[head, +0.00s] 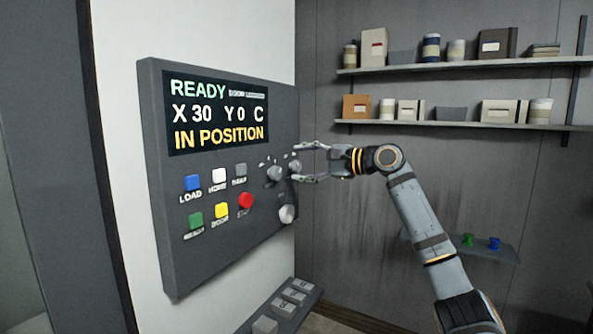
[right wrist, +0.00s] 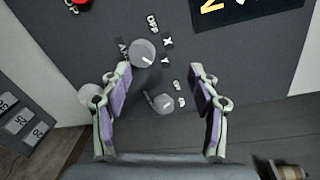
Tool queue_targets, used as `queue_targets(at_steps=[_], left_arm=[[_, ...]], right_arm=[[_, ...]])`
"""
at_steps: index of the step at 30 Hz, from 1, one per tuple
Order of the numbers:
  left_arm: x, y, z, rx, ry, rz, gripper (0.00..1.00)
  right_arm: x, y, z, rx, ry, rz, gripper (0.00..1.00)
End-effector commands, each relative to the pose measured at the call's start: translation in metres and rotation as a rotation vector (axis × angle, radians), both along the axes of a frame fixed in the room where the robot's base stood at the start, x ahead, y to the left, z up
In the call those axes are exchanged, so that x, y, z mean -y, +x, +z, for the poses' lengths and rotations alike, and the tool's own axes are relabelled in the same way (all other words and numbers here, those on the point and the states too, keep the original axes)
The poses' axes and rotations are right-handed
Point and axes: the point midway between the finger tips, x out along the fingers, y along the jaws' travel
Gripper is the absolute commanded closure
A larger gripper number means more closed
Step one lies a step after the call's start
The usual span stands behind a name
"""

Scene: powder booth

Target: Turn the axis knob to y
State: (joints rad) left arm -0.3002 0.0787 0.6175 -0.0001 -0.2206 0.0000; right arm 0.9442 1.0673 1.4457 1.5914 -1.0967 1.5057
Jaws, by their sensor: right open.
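The axis knob (right wrist: 142,53) is a round grey knob in the right wrist view, ringed by the labels OFF, X, Y and one I cannot read. A pale mark lies on its lower right part, on the side of Y; its exact setting is hard to tell. In the head view the knob (head: 274,174) sits right of the buttons on the grey panel (head: 158,235). My right gripper (head: 301,162) is open and empty at the panel's right side. In the right wrist view, its fingers (right wrist: 160,72) stand apart, with the axis knob beyond the tips. My left gripper is not in view.
A second grey knob (right wrist: 163,102) lies between the fingers in the wrist view. A larger pale knob (head: 287,213) sits lower on the panel. The screen (head: 215,112) reads READY, X 30 Y 0 C, IN POSITION. The red button (head: 246,200) is close by. Loaded shelves (head: 450,66) hang behind.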

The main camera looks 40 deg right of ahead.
Motion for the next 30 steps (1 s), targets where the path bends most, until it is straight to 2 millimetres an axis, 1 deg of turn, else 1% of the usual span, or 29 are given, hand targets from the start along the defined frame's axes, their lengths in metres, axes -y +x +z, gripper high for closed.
queue_targets(at_steps=[1,4,11,15,30], left_arm=[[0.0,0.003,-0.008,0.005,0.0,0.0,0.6],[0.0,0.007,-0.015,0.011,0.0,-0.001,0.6],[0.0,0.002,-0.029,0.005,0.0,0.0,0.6],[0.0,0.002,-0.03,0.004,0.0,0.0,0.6],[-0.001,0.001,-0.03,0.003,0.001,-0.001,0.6]], right_arm=[[0.002,-0.004,-0.004,0.001,-0.002,-0.002,0.39],[0.005,-0.012,-0.004,0.0,-0.001,-0.002,0.39],[0.011,-0.027,-0.003,-0.001,-0.001,-0.001,0.39],[0.013,-0.031,-0.001,-0.002,-0.001,0.0,0.39],[0.013,-0.03,-0.001,-0.002,-0.001,0.0,0.39]])
